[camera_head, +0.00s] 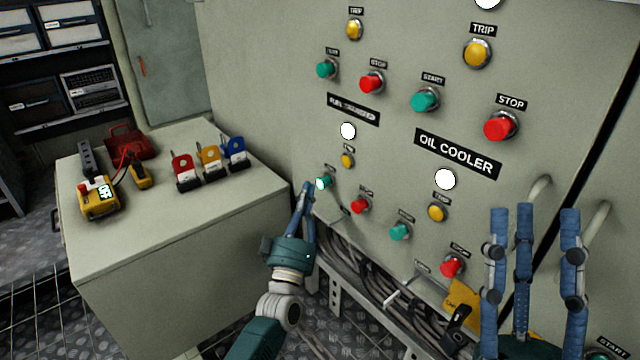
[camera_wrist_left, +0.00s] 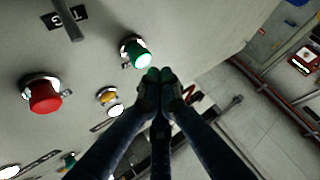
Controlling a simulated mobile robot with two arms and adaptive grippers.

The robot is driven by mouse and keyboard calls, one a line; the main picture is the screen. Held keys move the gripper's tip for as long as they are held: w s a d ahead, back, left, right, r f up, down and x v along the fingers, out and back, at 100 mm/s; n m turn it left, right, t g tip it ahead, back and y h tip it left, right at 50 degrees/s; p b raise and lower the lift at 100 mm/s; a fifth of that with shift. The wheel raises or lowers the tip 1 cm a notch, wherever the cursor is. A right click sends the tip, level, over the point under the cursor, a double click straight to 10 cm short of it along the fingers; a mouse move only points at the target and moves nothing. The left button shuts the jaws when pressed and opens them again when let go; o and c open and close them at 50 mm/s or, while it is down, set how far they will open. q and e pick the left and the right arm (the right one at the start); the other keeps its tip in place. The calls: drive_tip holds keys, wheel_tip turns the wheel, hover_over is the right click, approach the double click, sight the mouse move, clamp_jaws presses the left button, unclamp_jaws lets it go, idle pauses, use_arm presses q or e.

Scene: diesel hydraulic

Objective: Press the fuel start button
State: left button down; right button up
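A green button (camera_head: 323,182) sits low on the grey panel, below the fuel transfer label (camera_head: 352,109); its cap looks bright. Another green button (camera_head: 326,68) sits above that label. My left gripper (camera_head: 307,187) has its fingers together and empty, with the tips just left of the lower green button. In the left wrist view the green button (camera_wrist_left: 140,58) glows, and the fingertips (camera_wrist_left: 157,75) are right beside it; I cannot tell whether they touch. My right gripper (camera_head: 530,212) is open and empty, fingers spread, at the lower right.
A red stop button (camera_head: 360,205) and a yellow trip button (camera_head: 347,160) are close to the lower green button. The oil cooler buttons are to the right. A grey cabinet (camera_head: 180,235) at left carries padlocks and a yellow meter (camera_head: 98,198). Cables run under the panel.

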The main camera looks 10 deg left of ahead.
use_arm(q)
drive_tip(key=s+a+p, duration=0.1)
drive_tip(key=s, duration=0.1)
drive_tip(key=s+a+p, duration=0.1)
drive_tip(key=a, duration=0.1)
drive_tip(key=shift+s, duration=0.4)
use_arm(e)
drive_tip(key=w+a+f+g+h, duration=0.1)
drive_tip(key=w+f+g+h, duration=0.1)
drive_tip(key=w+f+g, duration=0.4)
wheel_tip(320, 180, down, 4)
drive_tip(key=w, duration=0.3)
drive_tip(key=shift+s+a, duration=0.1)
